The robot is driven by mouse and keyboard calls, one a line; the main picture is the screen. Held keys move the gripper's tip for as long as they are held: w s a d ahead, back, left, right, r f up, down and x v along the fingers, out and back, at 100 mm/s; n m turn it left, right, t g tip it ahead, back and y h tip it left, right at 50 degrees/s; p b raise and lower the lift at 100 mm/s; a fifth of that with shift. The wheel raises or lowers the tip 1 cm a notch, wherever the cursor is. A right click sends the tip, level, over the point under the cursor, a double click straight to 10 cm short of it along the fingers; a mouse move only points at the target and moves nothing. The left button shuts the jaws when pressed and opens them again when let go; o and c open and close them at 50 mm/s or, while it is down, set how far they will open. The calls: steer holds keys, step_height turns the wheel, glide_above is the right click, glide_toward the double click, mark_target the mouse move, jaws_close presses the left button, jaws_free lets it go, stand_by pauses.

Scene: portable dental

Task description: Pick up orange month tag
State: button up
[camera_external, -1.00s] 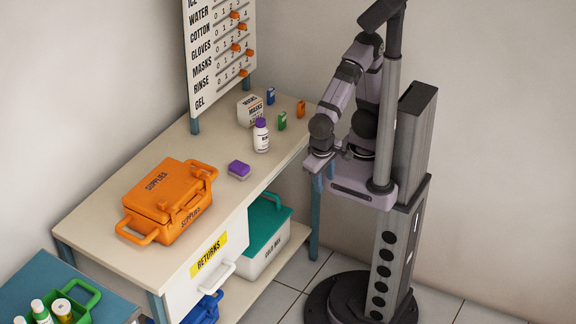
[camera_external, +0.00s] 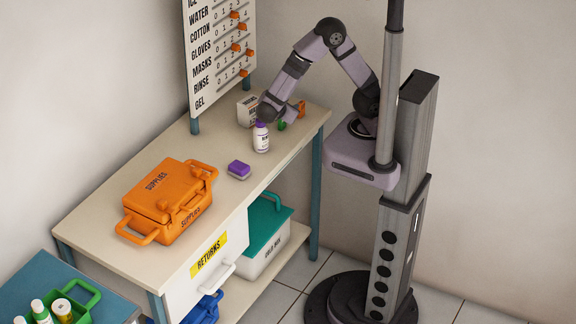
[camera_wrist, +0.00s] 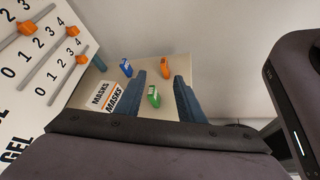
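The orange month tag (camera_external: 301,107) stands near the table's far right corner. In the wrist view the orange tag (camera_wrist: 165,72) lies ahead of my gripper (camera_wrist: 158,82), seen between and beyond the two dark fingers. The fingers are apart, with nothing visible touching them. A green tag (camera_wrist: 153,97) shows between the fingers, and a blue tag (camera_wrist: 126,68) is left of them. In the external view my gripper is over the table's back end, beside the green tag (camera_external: 282,125); its fingers are largely hidden behind the wrist, and the blue tag is hidden there.
A white masks box (camera_external: 246,110) and a purple-capped bottle (camera_external: 261,138) stand close to my gripper. A count board (camera_external: 215,55) rises at the left. A purple block (camera_external: 239,170) and an orange supplies case (camera_external: 165,201) are nearer the front of the table (camera_external: 110,248).

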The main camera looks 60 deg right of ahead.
mark_target(301, 102)
steer(key=w+d+f+n+h+p, duration=0.2)
steer(key=w+d+n, duration=0.15)
steer(key=d, duration=0.85)
steer(key=shift+n+g, duration=0.3)
steer(key=shift+n, duration=0.05)
steer(key=shift+s+a+f, duration=0.1)
steer(key=shift+s+f, duration=0.05)
steer(key=shift+f, duration=1.55)
steer(key=shift+s+a+f, duration=0.1)
steer(key=shift+s+f, duration=0.05)
steer(key=shift+f, duration=1.55)
steer(key=shift+d, duration=0.1)
steer(key=shift+x, duration=2.4)
steer(key=shift+f, duration=0.1)
steer(key=shift+c, duration=0.7)
jaws_close()
